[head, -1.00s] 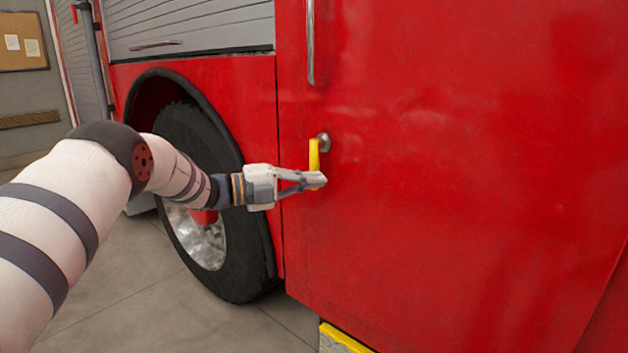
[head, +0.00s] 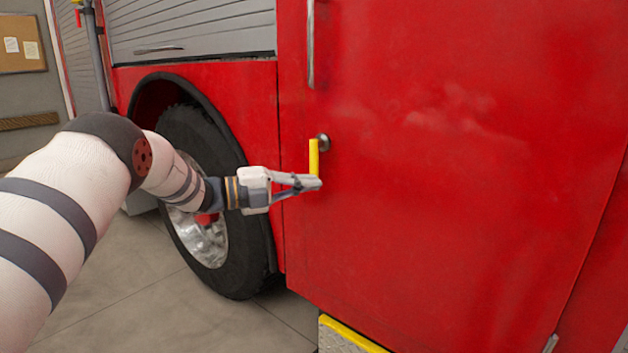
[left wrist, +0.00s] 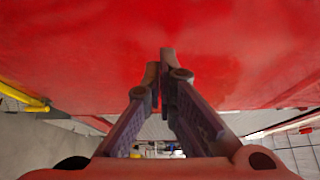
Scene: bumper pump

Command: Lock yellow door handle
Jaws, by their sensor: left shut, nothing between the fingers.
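The yellow door handle (head: 314,156) hangs nearly straight down from a round metal mount (head: 323,142) on the red truck door (head: 450,180) in the head view. My left gripper (head: 316,183) is shut with nothing between its fingers. Its fingertips are at the handle's lower end and overlap it in the picture; I cannot tell whether they touch it. In the left wrist view the closed fingers (left wrist: 160,65) point at the red panel, and the handle cannot be made out. My right gripper is not in view.
A vertical metal grab bar (head: 311,45) is above the handle. A large wheel (head: 205,200) is behind my left arm. A yellow-edged step (head: 350,336) is below the door, and it may be the yellow bar in the left wrist view (left wrist: 22,99). The floor at lower left is clear.

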